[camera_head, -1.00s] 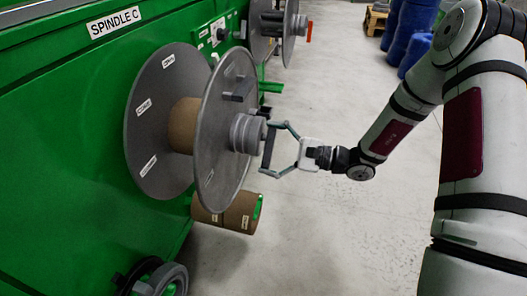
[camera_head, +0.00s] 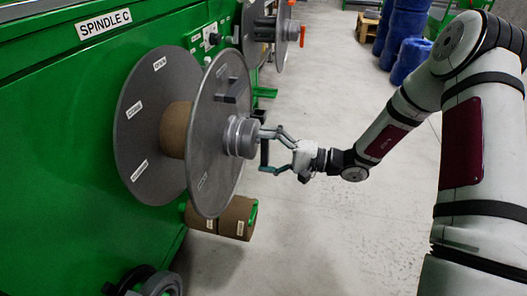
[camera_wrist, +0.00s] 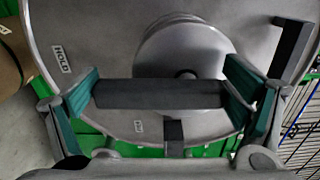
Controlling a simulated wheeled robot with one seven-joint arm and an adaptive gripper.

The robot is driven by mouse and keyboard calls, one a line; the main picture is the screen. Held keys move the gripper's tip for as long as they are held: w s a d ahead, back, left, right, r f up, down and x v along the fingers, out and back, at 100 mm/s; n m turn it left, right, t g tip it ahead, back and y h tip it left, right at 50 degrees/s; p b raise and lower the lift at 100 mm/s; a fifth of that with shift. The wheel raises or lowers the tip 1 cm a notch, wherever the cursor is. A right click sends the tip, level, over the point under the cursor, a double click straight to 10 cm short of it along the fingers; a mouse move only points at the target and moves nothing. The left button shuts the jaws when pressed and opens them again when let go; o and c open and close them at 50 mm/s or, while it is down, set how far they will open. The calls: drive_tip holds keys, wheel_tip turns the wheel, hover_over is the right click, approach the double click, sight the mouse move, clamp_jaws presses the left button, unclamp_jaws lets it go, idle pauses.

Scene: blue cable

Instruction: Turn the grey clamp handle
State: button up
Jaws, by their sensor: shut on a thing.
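The grey clamp handle (camera_wrist: 160,94) is a dark grey bar lying across the wrist view, in front of a round grey hub (camera_wrist: 180,50). In the head view, the handle (camera_head: 264,152) shows as a short dark bar beside the ribbed hub (camera_head: 241,138), on the front flange of the grey reel (camera_head: 215,165). My gripper (camera_head: 266,151) is shut on the handle. Its two green-padded fingers press on opposite ends of the bar in the wrist view. The wrist partly hides the lower hub area there.
The green machine (camera_head: 60,150) bears the reel and a "SPINDLE C" sign (camera_head: 104,24). A dark grip block (camera_head: 232,90) stands out from the flange. A brown roll (camera_head: 235,217) sits below. Another reel (camera_head: 282,35) stands behind. Open floor (camera_head: 310,240) lies to the right.

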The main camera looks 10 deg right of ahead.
drive_tip(key=shift+f+n, duration=0.1)
drive_tip(key=shift+n, duration=0.2)
drive_tip(key=shift+c, duration=0.2)
drive_tip(key=o, duration=1.4)
drive_tip(key=shift+d, duration=0.1)
drive_tip(key=v, duration=1.1)
drive_tip(key=shift+d, duration=0.4)
drive_tip(key=shift+s, duration=0.1)
